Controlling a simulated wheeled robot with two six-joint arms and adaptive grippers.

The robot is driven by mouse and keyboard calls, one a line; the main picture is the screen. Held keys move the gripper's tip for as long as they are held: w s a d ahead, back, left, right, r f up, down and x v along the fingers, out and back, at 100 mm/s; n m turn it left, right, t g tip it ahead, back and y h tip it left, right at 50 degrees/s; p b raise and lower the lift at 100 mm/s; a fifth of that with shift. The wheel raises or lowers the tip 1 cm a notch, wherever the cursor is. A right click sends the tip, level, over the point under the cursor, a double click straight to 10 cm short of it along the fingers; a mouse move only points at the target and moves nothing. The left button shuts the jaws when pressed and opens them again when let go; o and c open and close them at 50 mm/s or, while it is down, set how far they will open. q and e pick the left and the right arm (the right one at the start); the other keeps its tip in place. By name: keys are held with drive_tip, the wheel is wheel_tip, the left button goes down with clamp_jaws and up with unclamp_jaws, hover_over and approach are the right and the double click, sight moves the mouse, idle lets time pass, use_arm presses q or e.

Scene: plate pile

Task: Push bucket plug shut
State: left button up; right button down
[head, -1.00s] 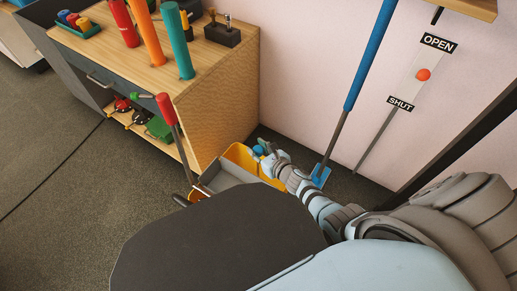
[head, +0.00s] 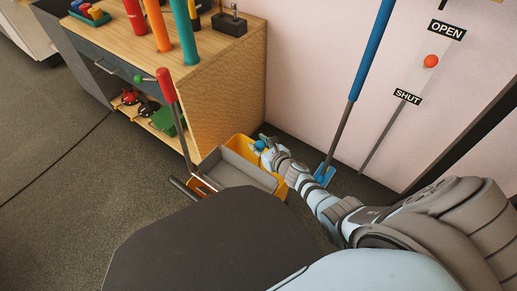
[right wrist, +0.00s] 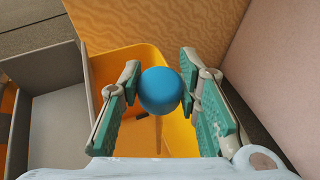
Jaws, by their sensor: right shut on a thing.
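A yellow bucket (head: 279,186) stands on the floor beside the wooden bench, with a grey tray-like part (head: 234,177) set in its left side. A blue round knob (right wrist: 160,92), the plug's top as far as I can tell, sits over the yellow part on a thin stem (right wrist: 159,130). It also shows in the head view (head: 260,145). My right gripper (right wrist: 160,88) has its green-padded fingers shut on the knob, one on each side. In the head view my right gripper (head: 268,150) is over the bucket's far end. The stem's lower end is hidden. My left gripper is not in view.
A red-handled lever (head: 168,90) rises at the bucket's left. A wooden bench (head: 225,85) stands close behind it. A blue-handled tool (head: 370,50) leans on the wall near a slider sign (head: 431,61) marked OPEN and SHUT. Open floor lies at left.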

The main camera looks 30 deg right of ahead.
drive_tip(key=shift+s+a+f, duration=0.1)
drive_tip(key=shift+a+f, duration=0.15)
drive_tip(key=c, duration=1.2)
unclamp_jaws()
drive_tip(key=shift+d, duration=0.1)
drive_tip(key=shift+c, duration=0.2)
drive_tip(key=shift+o, duration=0.4)
drive_tip(key=shift+d, duration=0.15)
drive_tip(key=shift+r, duration=0.1)
drive_tip(key=shift+s, duration=0.45)
drive_tip(key=v, duration=1.1)
drive_tip(key=shift+r, duration=0.2)
